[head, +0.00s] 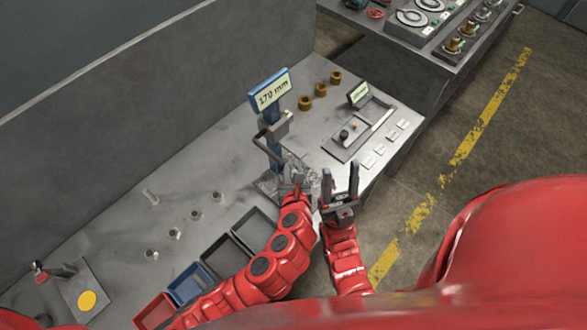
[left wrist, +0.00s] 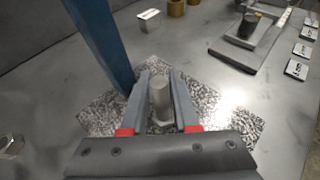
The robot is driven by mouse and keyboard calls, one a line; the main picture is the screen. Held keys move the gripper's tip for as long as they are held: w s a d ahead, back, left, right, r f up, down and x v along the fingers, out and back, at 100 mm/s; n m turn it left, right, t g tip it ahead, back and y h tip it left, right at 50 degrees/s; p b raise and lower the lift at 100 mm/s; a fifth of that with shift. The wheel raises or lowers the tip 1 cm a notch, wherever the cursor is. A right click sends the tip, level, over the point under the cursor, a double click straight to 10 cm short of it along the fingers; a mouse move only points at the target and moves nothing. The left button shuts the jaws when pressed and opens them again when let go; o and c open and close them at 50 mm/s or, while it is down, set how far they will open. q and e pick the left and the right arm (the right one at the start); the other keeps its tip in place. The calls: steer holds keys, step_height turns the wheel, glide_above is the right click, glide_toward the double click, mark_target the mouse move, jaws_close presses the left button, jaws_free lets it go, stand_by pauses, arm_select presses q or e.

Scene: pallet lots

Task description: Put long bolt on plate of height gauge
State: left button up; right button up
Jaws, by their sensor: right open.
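The height gauge (head: 272,117) has a blue post and a sign reading 170 mm. Its speckled plate (left wrist: 105,109) lies at the foot of the post. The long bolt (left wrist: 160,97) is a grey cylinder, upright over the plate, with its wider end low in the left wrist view. My left gripper (head: 298,183) is at the plate, its fingers (left wrist: 160,85) closed on either side of the bolt. Whether the bolt touches the plate is unclear. My right gripper (head: 340,185) is open and empty, just right of the left one, by the table's front edge.
Several short bolts (head: 175,233) stand on the left of the table, with one lying bolt (head: 151,197) behind. Dark, blue and red bins (head: 190,285) line the front edge. Brass pieces (head: 320,90), a tray (head: 360,130) and small labels (head: 380,149) are right of the gauge.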

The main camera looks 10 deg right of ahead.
arm_select(q)
steer(key=shift+r, duration=0.25)
steer(key=shift+s, duration=0.2)
steer(key=b+v, duration=0.1)
steer(key=v, duration=0.9)
steer(key=shift+s+r+b, duration=0.1)
steer(key=shift+r+b, duration=0.1)
steer(key=shift+b, duration=0.1)
steer(key=shift+s+a+r, duration=0.25)
steer(key=shift+s, duration=0.35)
